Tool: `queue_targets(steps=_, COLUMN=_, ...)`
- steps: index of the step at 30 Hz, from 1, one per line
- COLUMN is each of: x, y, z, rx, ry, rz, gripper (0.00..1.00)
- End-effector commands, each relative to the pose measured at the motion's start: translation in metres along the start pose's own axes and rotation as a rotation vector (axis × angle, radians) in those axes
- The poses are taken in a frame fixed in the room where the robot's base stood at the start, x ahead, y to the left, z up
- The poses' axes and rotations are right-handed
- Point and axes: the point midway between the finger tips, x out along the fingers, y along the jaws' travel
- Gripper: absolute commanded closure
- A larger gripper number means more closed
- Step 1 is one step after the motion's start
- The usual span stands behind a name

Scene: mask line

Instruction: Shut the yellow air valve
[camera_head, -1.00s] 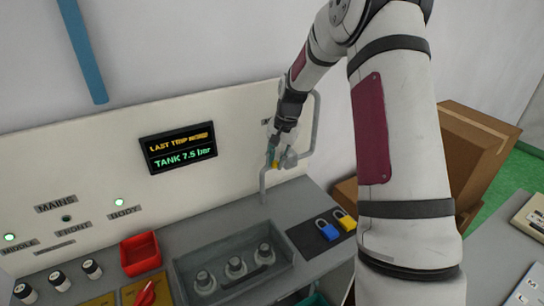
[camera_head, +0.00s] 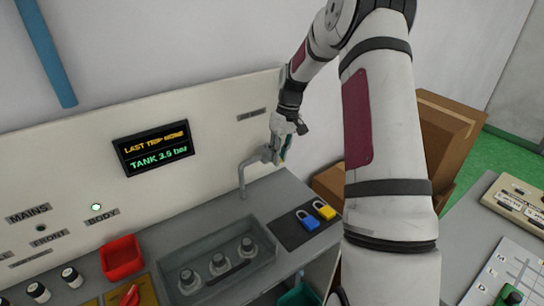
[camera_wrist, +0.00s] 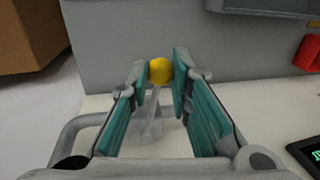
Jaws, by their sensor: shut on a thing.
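The yellow air valve shows as a rounded yellow handle end (camera_wrist: 160,70) between the fingertips of my gripper (camera_wrist: 160,80) in the wrist view. My gripper is shut on it, with the teal finger pads on either side. Below it, the grey valve body and pipe (camera_wrist: 150,122) are partly visible. In the head view my gripper (camera_head: 282,152) is at the grey pipe (camera_head: 242,180) by the back panel. Only a little yellow shows there, and my fingers hide most of the handle. The display (camera_head: 154,149) reads a tank pressure of 3-point-something bar.
A blue padlock (camera_head: 308,220) and a yellow padlock (camera_head: 324,210) lie on a dark mat right of the pipe. A grey tray (camera_head: 180,262) with several knobbed parts and a red bin (camera_head: 122,258) stand to the left. Cardboard boxes (camera_head: 445,130) are behind my arm.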

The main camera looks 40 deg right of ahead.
Motion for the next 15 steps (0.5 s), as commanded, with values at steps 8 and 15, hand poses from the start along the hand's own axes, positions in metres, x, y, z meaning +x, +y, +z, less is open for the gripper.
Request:
queue_targets(steps=8, x=-0.003, y=0.013, z=0.000, rx=-0.136, ry=-0.023, rz=0.001, gripper=1.00)
queue_targets(steps=15, x=-0.004, y=0.017, z=0.000, rx=-0.187, ry=-0.033, rz=0.002, gripper=1.00)
